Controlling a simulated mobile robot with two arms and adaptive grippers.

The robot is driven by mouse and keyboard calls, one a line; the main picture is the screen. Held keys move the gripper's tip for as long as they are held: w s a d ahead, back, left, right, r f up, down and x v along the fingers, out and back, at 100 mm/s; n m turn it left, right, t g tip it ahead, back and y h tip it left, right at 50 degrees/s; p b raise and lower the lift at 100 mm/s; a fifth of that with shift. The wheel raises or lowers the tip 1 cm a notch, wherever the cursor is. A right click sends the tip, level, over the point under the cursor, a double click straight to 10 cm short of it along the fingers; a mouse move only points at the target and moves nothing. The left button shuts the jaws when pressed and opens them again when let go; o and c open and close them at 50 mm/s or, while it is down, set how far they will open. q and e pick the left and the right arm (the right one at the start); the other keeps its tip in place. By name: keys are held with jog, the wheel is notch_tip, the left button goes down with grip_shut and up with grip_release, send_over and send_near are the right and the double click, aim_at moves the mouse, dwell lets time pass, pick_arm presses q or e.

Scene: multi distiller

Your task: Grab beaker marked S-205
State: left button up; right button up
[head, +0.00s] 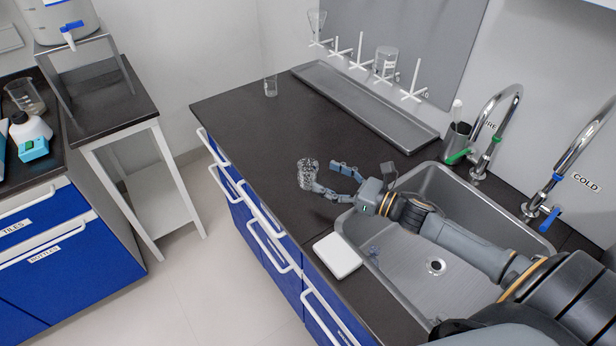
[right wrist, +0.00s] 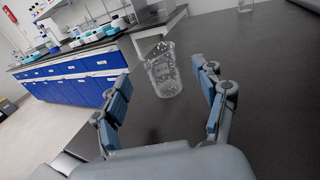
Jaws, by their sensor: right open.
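A clear glass beaker (head: 307,174) stands upright on the dark counter, left of the sink. Its marking cannot be read, so I cannot tell whether it is S-205. My right gripper (head: 330,179) is open and low over the counter, with its fingers pointing toward this beaker. In the right wrist view the beaker (right wrist: 163,72) shows in the gap between the two spread fingers (right wrist: 165,84), around or just beyond the tips. I see no finger pressing on it. My left gripper is not in view.
A smaller glass (head: 271,87) stands at the counter's far end. A labelled beaker (head: 386,61) hangs on the wall rack. A white pad (head: 338,255) lies near the front edge. The sink (head: 480,225) is under my right arm.

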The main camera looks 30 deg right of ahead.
aim_at(316, 172)
jog(key=x, duration=0.5)
jog(key=shift+w+a+b, duration=0.1)
jog(key=shift+b, duration=0.25)
jog(key=c, duration=1.2)
jog(key=shift+r, duration=0.1)
